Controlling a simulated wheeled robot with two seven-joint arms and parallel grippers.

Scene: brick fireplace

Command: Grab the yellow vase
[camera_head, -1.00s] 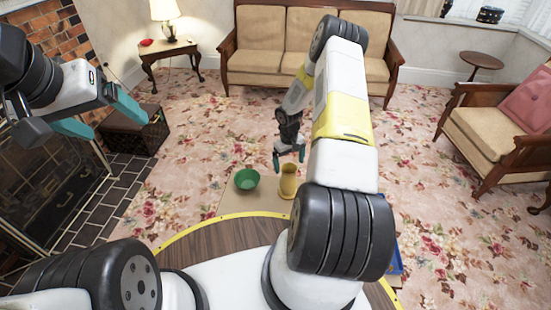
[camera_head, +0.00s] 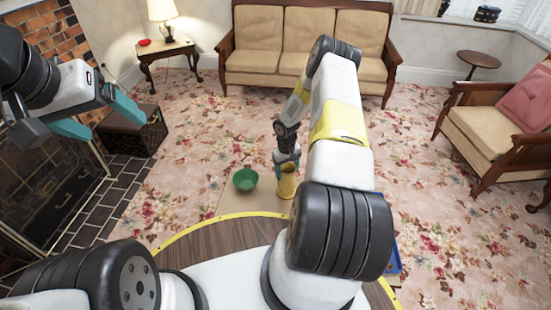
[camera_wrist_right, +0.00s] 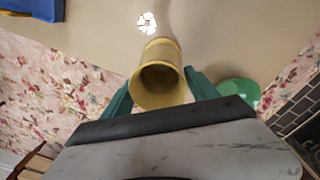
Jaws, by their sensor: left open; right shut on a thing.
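The yellow vase (camera_head: 287,185) stands in front of my base in the head view, on a tan surface (camera_head: 233,205). In the right wrist view the vase (camera_wrist_right: 158,84) shows its open mouth between the teal fingers. My right gripper (camera_head: 284,166) is shut on the vase, with one finger on each side of it (camera_wrist_right: 160,92). My left gripper (camera_head: 98,118) is open and empty, raised at the left near the fireplace.
A green bowl (camera_head: 245,180) sits just left of the vase and also shows in the right wrist view (camera_wrist_right: 238,92). A blue object (camera_head: 394,262) lies at the right, partly behind my arm. A sofa (camera_head: 262,50), an armchair (camera_head: 490,130) and a wicker chest (camera_head: 133,132) stand farther off.

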